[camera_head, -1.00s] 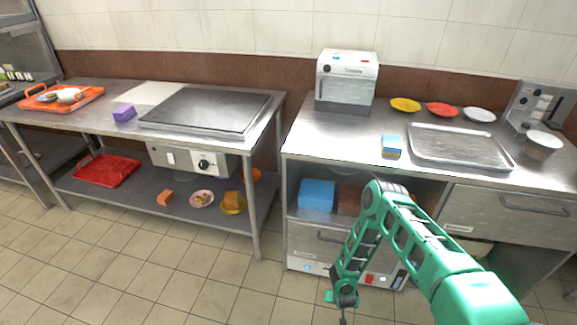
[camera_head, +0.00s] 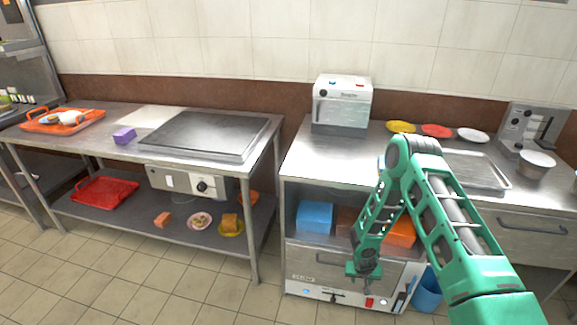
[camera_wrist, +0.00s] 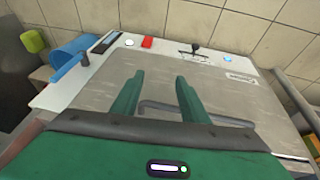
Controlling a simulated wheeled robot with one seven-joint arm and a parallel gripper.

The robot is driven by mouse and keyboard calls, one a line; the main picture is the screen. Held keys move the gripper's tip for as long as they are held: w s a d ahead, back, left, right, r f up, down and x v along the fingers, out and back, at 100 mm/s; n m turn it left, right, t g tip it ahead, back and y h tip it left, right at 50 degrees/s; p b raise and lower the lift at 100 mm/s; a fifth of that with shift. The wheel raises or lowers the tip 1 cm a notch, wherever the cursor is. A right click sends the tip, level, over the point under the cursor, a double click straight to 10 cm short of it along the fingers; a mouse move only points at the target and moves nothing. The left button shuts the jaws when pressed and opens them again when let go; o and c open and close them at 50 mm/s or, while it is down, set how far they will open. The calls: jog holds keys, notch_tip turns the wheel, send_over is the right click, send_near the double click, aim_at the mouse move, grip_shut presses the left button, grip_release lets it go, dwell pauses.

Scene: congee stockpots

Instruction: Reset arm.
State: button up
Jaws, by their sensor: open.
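My green arm reaches in from the lower right of the head view. My gripper (camera_head: 360,280) hangs low in front of the right counter's lower front; its fingers are hard to make out there. In the wrist view my gripper (camera_wrist: 156,84) shows two green fingers apart with nothing between them. Beyond them is a steel front panel (camera_wrist: 215,95) with a bar handle (camera_wrist: 172,107), apart from the fingers as far as I can tell.
A blue bucket (camera_head: 427,291) stands on the floor right of the appliance. The shelf above holds a blue box (camera_head: 314,216) and an orange box (camera_head: 402,233). The left table (camera_head: 85,133) stands across a floor gap. Open tiled floor (camera_head: 120,285) lies at front left.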

jog(key=s+d+r+g, duration=0.1)
jog(key=d+r, duration=0.3)
jog(key=r, duration=0.5)
jog(key=s+d+r+m+h, duration=0.1)
jog(key=d+r, duration=0.3)
jog(key=r, duration=0.5)
jog(key=d+r+g, duration=0.1)
jog(key=d+r, duration=0.3)
jog(key=r, duration=0.6)
jog(key=s+d+r+m, duration=0.1)
jog(key=s+d+r, duration=0.1)
jog(key=s+r, duration=0.5)
jog(key=s+d+r+m, duration=0.1)
jog(key=s+d+r, duration=0.1)
jog(key=s+r, duration=0.45)
jog(key=s+a+r+y, duration=0.1)
jog(key=s+r, duration=0.3)
jog(key=s, duration=0.4)
jog(key=s+a+r+g+y, duration=0.1)
jog(key=s+a+r, duration=0.1)
jog(key=s+r, duration=0.3)
jog(key=s+a+r+m+y, duration=0.1)
jog(key=s+r, duration=0.3)
jog(key=s, duration=0.7)
jog(key=shift+a+r+g, duration=0.25)
jog(key=shift+a+g, duration=0.05)
jog(key=shift+a, duration=0.05)
jog(key=shift+w+f, duration=0.25)
jog(key=shift+w, duration=0.35)
